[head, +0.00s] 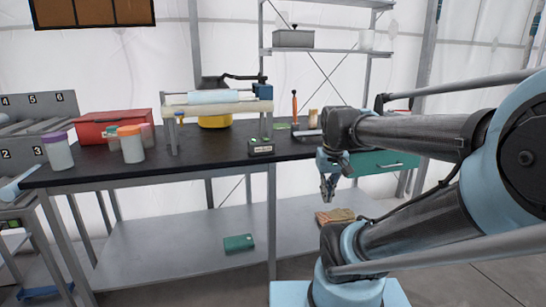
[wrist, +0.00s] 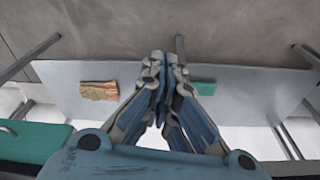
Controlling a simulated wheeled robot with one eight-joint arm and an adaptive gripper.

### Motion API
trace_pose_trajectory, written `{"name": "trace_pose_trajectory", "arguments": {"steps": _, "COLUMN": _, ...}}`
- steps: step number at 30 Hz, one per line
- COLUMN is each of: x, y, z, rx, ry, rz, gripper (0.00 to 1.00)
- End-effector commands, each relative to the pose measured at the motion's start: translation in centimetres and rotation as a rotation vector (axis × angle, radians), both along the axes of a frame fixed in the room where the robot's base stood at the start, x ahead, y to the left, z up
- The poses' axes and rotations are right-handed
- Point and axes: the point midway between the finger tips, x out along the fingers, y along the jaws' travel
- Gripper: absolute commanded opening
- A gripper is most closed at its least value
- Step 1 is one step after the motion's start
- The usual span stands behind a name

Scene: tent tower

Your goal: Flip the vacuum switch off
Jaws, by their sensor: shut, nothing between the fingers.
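A small dark box (head: 260,146) with a pale label sits at the front edge of the black bench (head: 205,160). It may carry the vacuum switch, but the lettering and any lever are too small to read. My gripper (head: 328,190) hangs to the right of this box and lower, in front of the bench edge near the green drawer. It points down, and its fingers are together with nothing between them. In the wrist view my gripper (wrist: 159,62) shows shut above the lower shelf (wrist: 235,80). The dark box is not seen in the wrist view.
A red box (head: 103,128) and lidded jars (head: 131,146) stand on the bench's left. A pale raised stand (head: 217,109) is in the middle, with a yellow-and-black vessel (head: 215,121) behind. The green drawer (head: 385,163) is at right. Folded cloth (head: 335,216) lies on the lower shelf.

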Motion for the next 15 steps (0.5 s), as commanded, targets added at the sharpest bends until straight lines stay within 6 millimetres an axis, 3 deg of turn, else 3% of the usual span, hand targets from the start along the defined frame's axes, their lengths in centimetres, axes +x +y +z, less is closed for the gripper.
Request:
{"name": "trace_pose_trajectory", "arguments": {"steps": 6, "x": -4.1, "y": -1.5, "z": -5.4, "rx": -0.002, "ry": -0.026, "rz": -0.037, "gripper": 0.0}}
{"name": "trace_pose_trajectory", "arguments": {"steps": 10, "x": -5.3, "y": -1.9, "z": -7.3, "rx": -0.003, "ry": -0.035, "rz": -0.048, "gripper": 0.0}}
{"name": "trace_pose_trajectory", "arguments": {"steps": 15, "x": -5.8, "y": -2.0, "z": -8.0, "rx": -0.004, "ry": -0.039, "rz": -0.054, "gripper": 0.0}}
